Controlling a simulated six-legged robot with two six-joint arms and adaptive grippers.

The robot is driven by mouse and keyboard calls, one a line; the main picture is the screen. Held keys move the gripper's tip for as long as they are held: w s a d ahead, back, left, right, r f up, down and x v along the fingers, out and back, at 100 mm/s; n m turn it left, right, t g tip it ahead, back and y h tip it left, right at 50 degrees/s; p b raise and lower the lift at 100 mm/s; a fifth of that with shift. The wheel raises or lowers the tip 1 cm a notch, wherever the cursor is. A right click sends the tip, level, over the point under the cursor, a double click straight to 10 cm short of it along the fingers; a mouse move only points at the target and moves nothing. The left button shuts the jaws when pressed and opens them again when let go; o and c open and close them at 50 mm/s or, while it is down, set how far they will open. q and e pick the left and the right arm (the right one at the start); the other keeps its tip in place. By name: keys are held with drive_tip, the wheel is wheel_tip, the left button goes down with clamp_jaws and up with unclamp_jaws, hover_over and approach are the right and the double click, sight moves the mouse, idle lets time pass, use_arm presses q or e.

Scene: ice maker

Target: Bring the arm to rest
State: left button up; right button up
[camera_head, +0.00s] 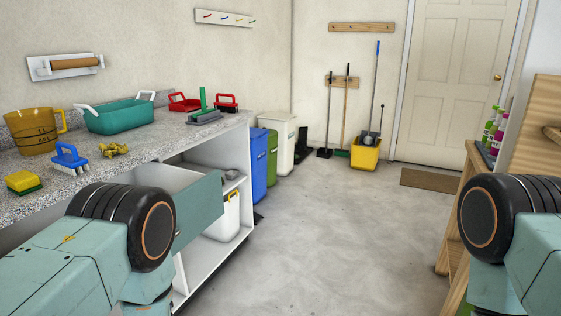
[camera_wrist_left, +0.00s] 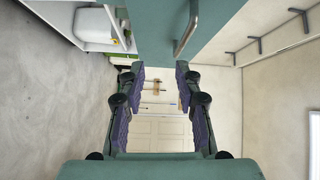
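My left gripper (camera_wrist_left: 158,85) shows in the left wrist view with its two fingers apart and nothing between them. A teal drawer front with a metal handle (camera_wrist_left: 186,30) is at the top of that view, beyond the fingertips; I see no contact with the handle. In the head view my left arm (camera_head: 110,230) enters at the lower left and my right arm (camera_head: 500,220) at the lower right. Both grippers are out of the head view. The drawer (camera_head: 200,208) under the counter stands pulled out, close to my left arm.
The counter (camera_head: 150,135) on the left holds a yellow jug (camera_head: 30,132), a teal tub (camera_head: 120,116), a blue brush (camera_head: 70,160) and a sponge (camera_head: 22,182). Bins (camera_head: 259,160) stand beyond it. A wooden shelf (camera_head: 455,225) is at right. The middle floor is clear.

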use_arm(q)
drive_tip(key=s+d+f+n+g+h, duration=0.35)
drive_tip(key=s+f+n+g, duration=0.55)
drive_tip(key=s+f, duration=0.55)
drive_tip(key=s+d+n+g+h, duration=0.2)
drive_tip(key=s+g, duration=0.6)
drive_tip(key=s, duration=1.1)
drive_tip(key=shift+s+d+n+h, duration=0.15)
drive_tip(key=shift+s+n+h, duration=0.15)
drive_tip(key=shift+n+h, duration=0.55)
drive_tip(key=shift+y, duration=0.3)
